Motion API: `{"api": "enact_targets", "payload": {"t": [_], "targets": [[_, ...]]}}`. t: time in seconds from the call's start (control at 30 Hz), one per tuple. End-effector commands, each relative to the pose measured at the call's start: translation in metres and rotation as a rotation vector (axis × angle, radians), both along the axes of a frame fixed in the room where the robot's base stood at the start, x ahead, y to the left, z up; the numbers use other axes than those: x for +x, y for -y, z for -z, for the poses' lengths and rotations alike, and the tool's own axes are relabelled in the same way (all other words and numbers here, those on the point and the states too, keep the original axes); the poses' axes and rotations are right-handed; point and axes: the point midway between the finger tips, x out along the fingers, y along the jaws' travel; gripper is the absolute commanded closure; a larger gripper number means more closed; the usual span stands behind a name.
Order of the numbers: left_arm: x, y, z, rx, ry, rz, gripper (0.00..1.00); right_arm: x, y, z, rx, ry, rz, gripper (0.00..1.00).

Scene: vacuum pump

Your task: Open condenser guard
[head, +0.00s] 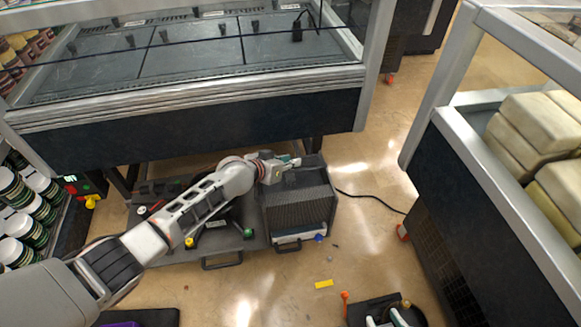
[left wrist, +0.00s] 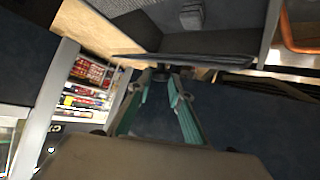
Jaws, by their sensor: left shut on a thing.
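The condenser guard (head: 297,207) is a dark grey, finely ribbed panel on the front of a box-shaped unit under the display case. My left arm reaches in from the lower left, and its gripper (head: 290,163) is at the top of this unit. In the left wrist view the teal fingers (left wrist: 160,84) close in on a small dark part by a thin dark panel edge (left wrist: 190,60). The exact contact is hard to see.
The display case (head: 200,120) overhangs the unit. A grey base tray (head: 222,256) with a handle carries other parts left of it. A black cable (head: 370,197) runs right across the floor. A yellow block (head: 324,284) lies in front. Another case (head: 480,190) stands right.

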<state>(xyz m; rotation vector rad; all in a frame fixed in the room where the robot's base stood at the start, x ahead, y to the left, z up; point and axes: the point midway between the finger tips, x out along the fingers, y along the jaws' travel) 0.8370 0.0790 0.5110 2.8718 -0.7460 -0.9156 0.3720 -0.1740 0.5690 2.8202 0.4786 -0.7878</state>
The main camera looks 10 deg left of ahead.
Motion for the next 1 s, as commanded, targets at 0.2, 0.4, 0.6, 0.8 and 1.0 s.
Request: {"api": "enact_targets", "payload": {"t": [0.2,0.4,0.6,0.8,1.0], "targets": [[0.0095,-0.0036,-0.013,-0.003,0.015,-0.005,1.0,0.0053,-0.0018,-0.005,0.006,0.014,0.0,0.71],[0.0102,-0.0038,-0.0142,-0.004,0.016,-0.005,1.0,0.0071,-0.0022,-0.0065,0.007,0.019,0.001,0.71],[0.0104,-0.0039,-0.0146,-0.004,0.017,-0.005,0.7,0.0068,-0.0023,-0.0065,0.007,0.018,0.001,0.71],[0.0081,-0.0028,-0.0108,-0.002,0.012,-0.004,0.64,0.0037,-0.0022,-0.0046,0.007,0.011,0.001,0.71],[0.0058,-0.0027,-0.0086,-0.002,0.008,-0.003,0.64,0.0015,-0.0027,-0.0034,0.009,0.005,0.004,0.71]]}}
